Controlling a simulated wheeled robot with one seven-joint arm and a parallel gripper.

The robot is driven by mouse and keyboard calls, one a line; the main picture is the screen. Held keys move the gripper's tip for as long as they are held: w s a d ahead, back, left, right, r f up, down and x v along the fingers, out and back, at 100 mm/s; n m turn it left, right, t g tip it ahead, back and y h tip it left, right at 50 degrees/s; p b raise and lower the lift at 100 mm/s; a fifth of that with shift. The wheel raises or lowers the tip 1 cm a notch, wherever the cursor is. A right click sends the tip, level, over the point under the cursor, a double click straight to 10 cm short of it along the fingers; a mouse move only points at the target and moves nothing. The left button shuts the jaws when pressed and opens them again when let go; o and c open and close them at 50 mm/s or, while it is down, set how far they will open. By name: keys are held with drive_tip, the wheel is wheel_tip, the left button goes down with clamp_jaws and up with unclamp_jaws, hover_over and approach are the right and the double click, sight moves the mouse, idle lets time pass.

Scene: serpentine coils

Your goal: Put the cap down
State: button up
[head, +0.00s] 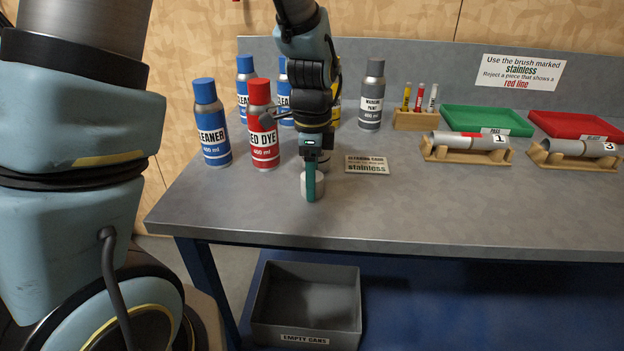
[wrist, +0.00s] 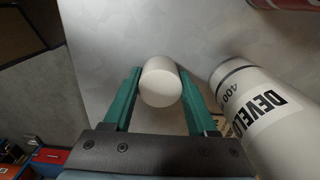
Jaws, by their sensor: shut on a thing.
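The cap is a plain white cylinder (head: 305,187) at the front left of the grey bench in the head view. It also shows as a white cap (wrist: 160,84) in the wrist view, between the two green fingers. My gripper (head: 311,192) points down and is shut on the cap; one green finger covers part of it. The cap is low over the bench or touching it; I cannot tell which.
Blue cleaner cans (head: 212,135) and a red dye can (head: 262,130) stand left of my gripper. Grey pipe pieces (head: 470,141) rest on wooden stands farther right. An empty-cans bin (head: 305,328) is below. The bench (head: 430,210) front is clear.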

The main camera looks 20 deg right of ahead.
drive_tip(key=o, duration=1.3)
wheel_tip(320, 180, up, 12)
drive_tip(key=a+f+n, duration=0.3)
drive_tip(key=a+n, duration=0.4)
drive_tip(key=a, duration=0.1)
drive_tip(key=a+f+n+t, duration=0.1)
drive_tip(key=a+f+n, duration=0.2)
drive_tip(key=a+n, duration=0.4)
drive_tip(key=w+a+f+n+b, duration=0.1)
drive_tip(key=a+f+n, duration=0.2)
drive_tip(key=a+n, duration=0.5)
drive_tip(key=shift+w+a+t, duration=0.1)
drive_tip(key=shift+a+t, duration=0.2)
drive_tip(key=shift+a, duration=0.9)
